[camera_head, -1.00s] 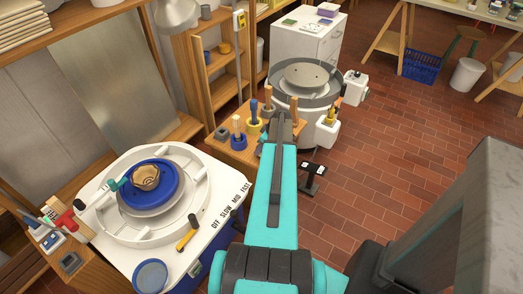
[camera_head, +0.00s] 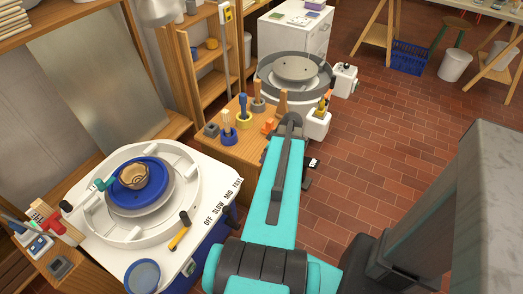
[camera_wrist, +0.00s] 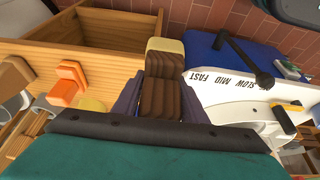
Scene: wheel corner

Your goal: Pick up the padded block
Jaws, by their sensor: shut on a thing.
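In the wrist view my gripper (camera_wrist: 160,100) has its two dark fingers on either side of a brown ribbed block (camera_wrist: 162,85) with a cream end, which I take to be the padded block. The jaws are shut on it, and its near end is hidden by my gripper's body. The block is seen against a wooden box or shelf edge, and I cannot tell whether it still touches it. In the head view my arm covers the gripper and the block.
Tools stand on a wooden bench (camera_head: 230,150), with an orange piece (camera_head: 268,126) near my arm. A second wheel (camera_head: 296,70) stands behind. Brick floor (camera_head: 380,150) is open at right.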

